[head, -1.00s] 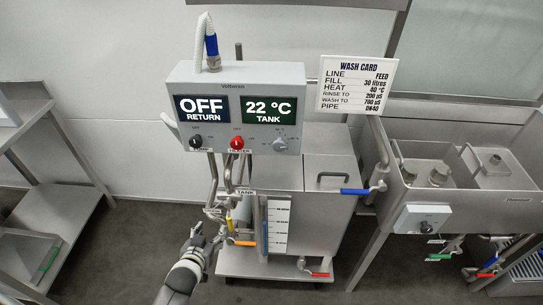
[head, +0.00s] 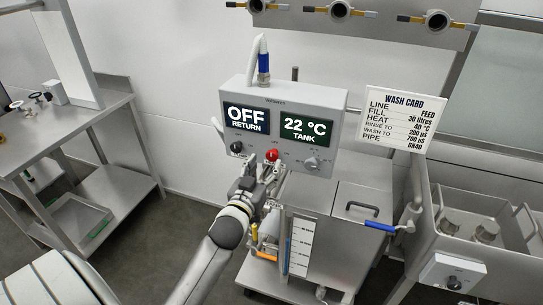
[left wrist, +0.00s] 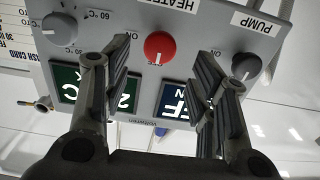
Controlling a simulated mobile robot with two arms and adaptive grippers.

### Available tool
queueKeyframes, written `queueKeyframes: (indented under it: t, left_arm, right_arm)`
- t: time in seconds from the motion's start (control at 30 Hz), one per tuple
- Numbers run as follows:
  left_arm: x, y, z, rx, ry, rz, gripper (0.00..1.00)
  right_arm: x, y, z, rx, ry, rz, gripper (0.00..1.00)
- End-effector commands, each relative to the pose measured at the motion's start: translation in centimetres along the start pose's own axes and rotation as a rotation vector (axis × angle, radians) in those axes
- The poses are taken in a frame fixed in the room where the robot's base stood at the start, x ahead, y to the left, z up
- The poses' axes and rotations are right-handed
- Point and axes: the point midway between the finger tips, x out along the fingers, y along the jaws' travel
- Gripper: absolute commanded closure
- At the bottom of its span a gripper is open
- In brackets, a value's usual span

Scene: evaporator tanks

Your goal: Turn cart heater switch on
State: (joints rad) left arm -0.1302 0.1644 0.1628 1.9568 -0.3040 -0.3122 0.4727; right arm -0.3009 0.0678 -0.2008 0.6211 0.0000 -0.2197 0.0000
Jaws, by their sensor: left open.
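The red heater knob (head: 272,155) is on the front of the grey control box (head: 335,133) on the cart. In the left wrist view the red knob (left wrist: 160,47) appears upside down under a HEATER label, its white mark pointing toward the displays. My left gripper (head: 264,176) is open just in front of and below the knob. In the wrist view the fingers of my left gripper (left wrist: 160,62) stand either side of the knob, apart from it. The displays read OFF RETURN (head: 246,117) and 22 °C TANK (head: 305,129). My right gripper is not in view.
The dark pump knob (head: 237,147) and grey temperature knob (head: 312,163) flank the heater knob closely. Valve pipes and the tank (head: 345,235) are below. A wash card (head: 395,118) and sink unit (head: 500,260) stand right, a steel table (head: 75,130) left.

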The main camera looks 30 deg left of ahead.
Motion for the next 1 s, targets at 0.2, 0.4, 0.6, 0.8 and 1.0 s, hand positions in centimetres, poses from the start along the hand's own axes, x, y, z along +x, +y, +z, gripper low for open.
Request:
queueKeyframes:
  t: [0.2,0.4,0.6,0.8,1.0]
  left_arm:
    - [3.4,0.0,-0.1,0.000,0.001,0.000,0.47]
    - [5.0,0.1,0.0,-0.001,0.000,0.001,0.47]
    - [5.5,0.0,0.1,0.000,0.000,0.001,0.47]
    - [5.5,0.0,0.1,0.000,-0.001,0.001,0.48]
    - [5.4,0.0,0.1,0.000,-0.001,0.001,0.74]
  right_arm:
    - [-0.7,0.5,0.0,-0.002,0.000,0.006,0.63]
    - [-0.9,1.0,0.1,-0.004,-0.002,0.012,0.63]
    - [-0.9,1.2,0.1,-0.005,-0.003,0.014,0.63]
    - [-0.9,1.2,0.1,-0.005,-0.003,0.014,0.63]
    - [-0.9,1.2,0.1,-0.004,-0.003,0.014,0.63]
